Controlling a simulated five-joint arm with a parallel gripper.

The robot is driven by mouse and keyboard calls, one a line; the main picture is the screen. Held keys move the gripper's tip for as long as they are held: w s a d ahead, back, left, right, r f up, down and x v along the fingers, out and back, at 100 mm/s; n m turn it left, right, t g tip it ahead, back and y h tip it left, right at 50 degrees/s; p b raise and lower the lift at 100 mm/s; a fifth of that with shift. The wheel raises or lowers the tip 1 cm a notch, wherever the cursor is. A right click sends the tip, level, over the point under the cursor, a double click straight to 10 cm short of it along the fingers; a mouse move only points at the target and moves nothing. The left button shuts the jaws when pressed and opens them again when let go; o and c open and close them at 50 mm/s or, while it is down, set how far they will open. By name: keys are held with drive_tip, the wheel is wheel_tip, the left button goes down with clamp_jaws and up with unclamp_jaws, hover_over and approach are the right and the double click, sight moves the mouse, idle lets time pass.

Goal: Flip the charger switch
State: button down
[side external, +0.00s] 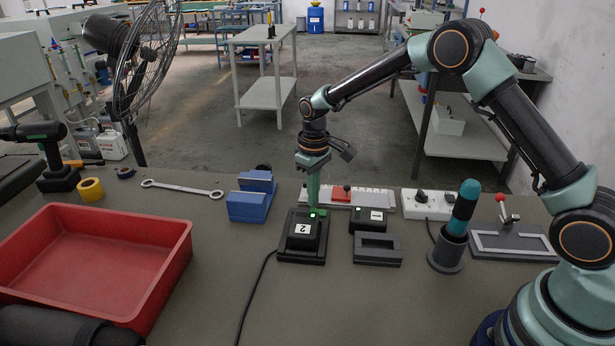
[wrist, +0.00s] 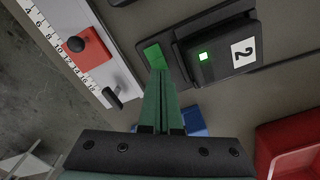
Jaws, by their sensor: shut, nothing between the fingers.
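The black charger (side external: 302,257) stands mid-bench with a black battery marked 2 (side external: 303,231) seated in it; it also shows in the wrist view (wrist: 174,69). A small light on the battery glows green (wrist: 203,57). The green charger switch (wrist: 153,53) sits on the charger's end beside the battery, partly hidden by my gripper in the side view. My gripper (side external: 313,205) points down with its green fingers shut and empty. Its tips (wrist: 158,71) are at the switch's edge; I cannot tell whether they touch it.
A battery marked 1 (side external: 371,219) stands right of the charger, behind an empty black holder (side external: 377,250). A ruler with a red slider (side external: 341,193) lies behind. A blue vise (side external: 249,205) and red bin (side external: 150,232) are left. A power strip (side external: 428,207) and teal-handled tool (side external: 464,207) are right.

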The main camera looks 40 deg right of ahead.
drive_tip(key=shift+f, duration=1.05)
idle(1.0)
drive_tip(key=shift+r, duration=3.55)
drive_tip(key=s+d+r+m+t, duration=0.1)
drive_tip(key=s+d+r+t, duration=0.15)
drive_tip(key=s+r, duration=0.85)
drive_tip(key=s+d+r+m+t, duration=0.1)
drive_tip(key=s+r+m+t, duration=0.1)
drive_tip(key=s, duration=0.8)
drive_tip(key=shift+s+d+r+t, duration=0.35)
drive_tip(key=shift+r+t, duration=0.2)
drive_tip(key=shift+r, duration=0.4)
